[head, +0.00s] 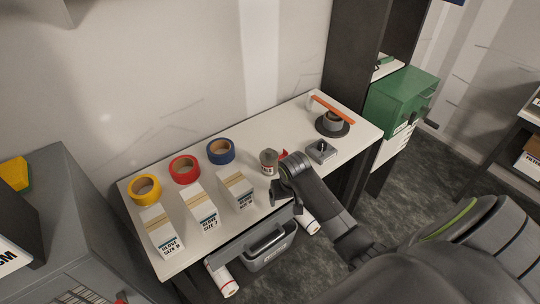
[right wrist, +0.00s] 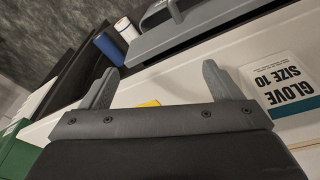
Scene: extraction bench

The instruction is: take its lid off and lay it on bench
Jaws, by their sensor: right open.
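A small grey can or jar (head: 269,162) with a pale label stands upright on the white bench (head: 295,122), near its front edge. Its top looks covered, but the lid is too small to make out clearly. My right gripper (head: 281,182) is just in front and to the right of it, close by; I cannot tell whether they touch. In the right wrist view my right gripper (right wrist: 160,82) has its two fingers wide apart with nothing held between them. My left gripper is not in view.
Glove boxes (head: 200,205) and yellow, red and blue tape rolls (head: 221,151) fill the bench's left. A grey block with a knob (head: 321,151) and a dark round stand (head: 332,124) with an orange bar are at right. A grey bin (head: 270,252) hangs below.

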